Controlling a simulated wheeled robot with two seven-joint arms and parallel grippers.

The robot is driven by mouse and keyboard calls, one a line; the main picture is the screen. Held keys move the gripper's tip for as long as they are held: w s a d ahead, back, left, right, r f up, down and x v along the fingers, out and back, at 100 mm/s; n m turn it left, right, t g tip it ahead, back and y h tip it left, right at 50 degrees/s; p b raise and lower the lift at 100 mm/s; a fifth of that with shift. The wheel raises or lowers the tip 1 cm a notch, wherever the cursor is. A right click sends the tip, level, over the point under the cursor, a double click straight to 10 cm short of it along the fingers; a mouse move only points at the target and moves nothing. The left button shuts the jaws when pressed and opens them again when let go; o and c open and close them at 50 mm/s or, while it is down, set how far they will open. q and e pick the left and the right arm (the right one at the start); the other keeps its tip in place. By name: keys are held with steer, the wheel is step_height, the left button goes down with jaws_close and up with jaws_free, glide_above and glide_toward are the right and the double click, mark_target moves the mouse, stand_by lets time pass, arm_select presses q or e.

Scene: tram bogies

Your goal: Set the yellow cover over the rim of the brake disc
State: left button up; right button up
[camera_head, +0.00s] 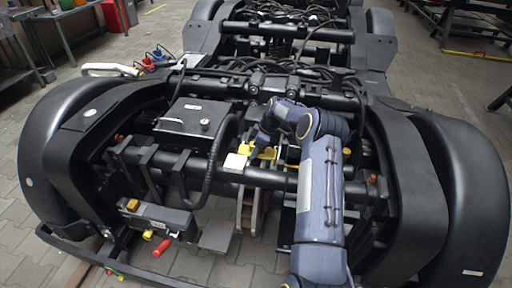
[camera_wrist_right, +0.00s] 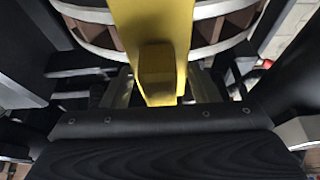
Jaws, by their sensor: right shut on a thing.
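My right gripper (camera_head: 258,140) hangs over the middle of the bogie, shut on the yellow cover (camera_head: 265,153). In the right wrist view the yellow cover (camera_wrist_right: 150,40) runs upward from between the fingers of my right gripper (camera_wrist_right: 160,88). The brake disc (camera_head: 246,210) stands upright below the dark cross tube, with brown inside and pale faces. In the right wrist view the brake disc (camera_wrist_right: 218,28) lies behind the cover, which hides its middle. I cannot tell whether cover and rim touch. My left gripper is not in view.
A dark cross tube (camera_head: 275,178) runs close to the gripper. A black box (camera_head: 190,118) and a black hose (camera_head: 215,165) are to the left. A red-handled part (camera_head: 162,248) sits low at the front left. Large black wheel fenders (camera_head: 465,190) flank the bogie.

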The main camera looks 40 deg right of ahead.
steer(key=shift+f+b, duration=0.65)
steer(key=shift+f, duration=0.35)
steer(key=o, duration=1.1)
